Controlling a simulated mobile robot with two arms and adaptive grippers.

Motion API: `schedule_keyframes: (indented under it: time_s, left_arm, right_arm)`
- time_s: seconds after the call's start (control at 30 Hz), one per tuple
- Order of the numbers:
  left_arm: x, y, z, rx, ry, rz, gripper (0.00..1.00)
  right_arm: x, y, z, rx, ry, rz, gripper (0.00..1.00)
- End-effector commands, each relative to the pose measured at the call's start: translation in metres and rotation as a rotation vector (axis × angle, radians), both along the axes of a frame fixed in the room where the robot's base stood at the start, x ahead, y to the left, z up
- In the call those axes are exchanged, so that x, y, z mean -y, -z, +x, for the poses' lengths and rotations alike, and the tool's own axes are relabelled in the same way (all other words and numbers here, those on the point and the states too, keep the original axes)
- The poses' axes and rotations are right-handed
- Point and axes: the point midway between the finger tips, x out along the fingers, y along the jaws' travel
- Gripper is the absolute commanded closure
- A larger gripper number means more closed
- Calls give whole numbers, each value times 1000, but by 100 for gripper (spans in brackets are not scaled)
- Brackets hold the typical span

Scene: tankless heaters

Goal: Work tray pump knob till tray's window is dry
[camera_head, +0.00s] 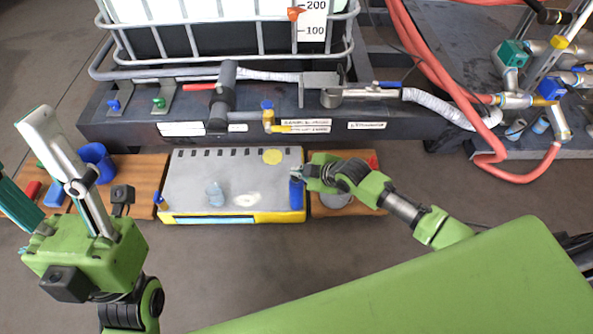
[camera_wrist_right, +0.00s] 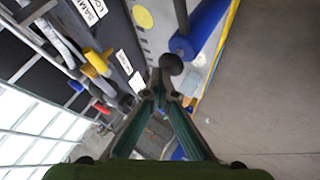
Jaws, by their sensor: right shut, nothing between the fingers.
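The grey drip tray (camera_head: 190,170) with a yellow base lies on the boards in the middle of the head view. Its front window (camera_head: 215,220) shows as a light blue strip. The blue pump (camera_head: 296,196) stands at the tray's right end; it shows large in the right wrist view (camera_wrist_right: 205,30). Its dark round knob (camera_wrist_right: 171,64) is just beyond my right fingertips. My right gripper (camera_head: 298,174) is shut and empty, at the pump's top; whether it touches the knob I cannot tell. My left gripper (camera_head: 22,155) is open and empty at the left, away from the tray.
A blue cup (camera_head: 97,162) and red item stand on the left wooden board (camera_head: 145,175). Behind the tray are a black skid with valves (camera_head: 267,115) and a caged tank (camera_head: 230,40). Red hoses (camera_head: 480,130) hang at right.

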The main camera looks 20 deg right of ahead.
Motion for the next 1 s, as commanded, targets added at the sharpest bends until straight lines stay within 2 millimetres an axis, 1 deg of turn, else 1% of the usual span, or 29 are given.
schedule_keyframes:
  time_s: [0.03, 0.53, 0.8, 0.93, 1.0]
  left_arm:
    - [0, 1, 0, 3, 0, -1, 53]
    - [-1, 3, -4, 19, 2, -7, 53]
    - [-2, 1, -5, 28, 0, -11, 53]
    - [-3, 0, -10, 45, 1, -16, 53]
    - [-1, -1, -4, 21, 0, -8, 53]
  right_arm:
    - [0, 3, -1, -5, -1, -2, 100]
    - [0, 9, -2, -5, -1, -2, 100]
    - [0, 9, -2, -6, -1, -2, 100]
    - [0, 9, -2, -6, 0, -2, 100]
    - [0, 7, -2, -6, -1, -2, 100]
